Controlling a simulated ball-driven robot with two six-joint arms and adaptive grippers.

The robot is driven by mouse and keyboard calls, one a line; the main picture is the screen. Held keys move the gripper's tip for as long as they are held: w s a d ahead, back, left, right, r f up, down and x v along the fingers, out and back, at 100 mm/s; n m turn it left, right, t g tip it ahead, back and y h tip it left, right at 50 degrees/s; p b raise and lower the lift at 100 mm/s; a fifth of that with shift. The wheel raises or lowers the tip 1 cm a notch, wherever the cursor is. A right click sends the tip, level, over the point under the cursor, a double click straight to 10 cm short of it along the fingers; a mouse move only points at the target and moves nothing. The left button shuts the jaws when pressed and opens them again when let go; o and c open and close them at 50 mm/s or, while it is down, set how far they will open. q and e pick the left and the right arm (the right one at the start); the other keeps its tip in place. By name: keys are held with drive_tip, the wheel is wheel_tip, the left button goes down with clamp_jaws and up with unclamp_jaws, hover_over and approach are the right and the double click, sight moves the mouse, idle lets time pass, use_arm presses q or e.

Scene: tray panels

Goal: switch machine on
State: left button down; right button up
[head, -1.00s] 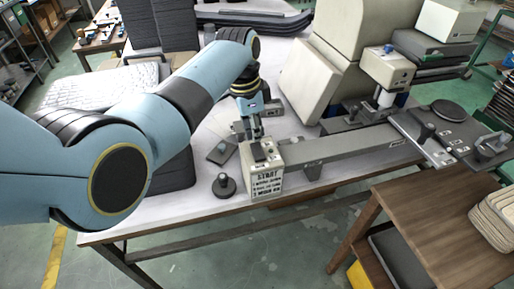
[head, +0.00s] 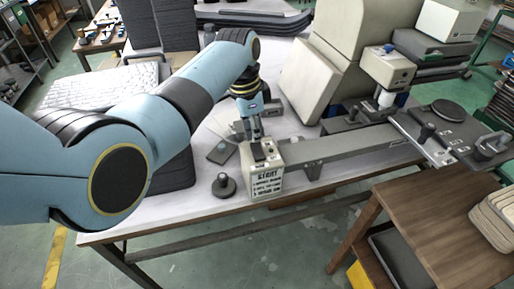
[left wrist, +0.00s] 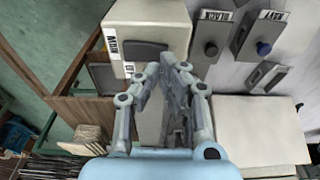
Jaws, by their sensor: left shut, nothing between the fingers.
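The machine's pale control box (head: 266,186) stands at the near edge of the white table, with a label reading START on its front. A dark switch plate (head: 262,152) sits on its top; the left wrist view shows a dark rocker (left wrist: 145,52) on the box (left wrist: 150,15). My left gripper (head: 258,138) points down just over the box top, shut and empty. In the left wrist view its fingertips (left wrist: 163,62) are close together beside the rocker. I cannot tell whether they touch it. My right gripper is not in view.
A grey beam (head: 350,147) runs right from the box to a plate with knobs (head: 450,135). A black round knob (head: 224,186) stands left of the box. Beige housings (head: 325,75) rise behind. A wooden side table (head: 430,215) is at front right.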

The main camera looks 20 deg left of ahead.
sight(255, 144)
use_arm(q)
drive_tip(key=shift+f, duration=0.5)
drive_tip(key=shift+f+b, duration=0.6)
drive_tip(key=shift+r, duration=0.1)
drive_tip(key=shift+r+p, duration=0.5)
drive_tip(key=shift+p, duration=0.2)
wheel_tip(255, 144, up, 4)
drive_tip(key=p, duration=0.4)
drive_tip(key=shift+r, duration=0.1)
drive_tip(key=shift+r+p, duration=0.95)
drive_tip(key=shift+p, duration=0.25)
drive_tip(key=shift+f, duration=0.1)
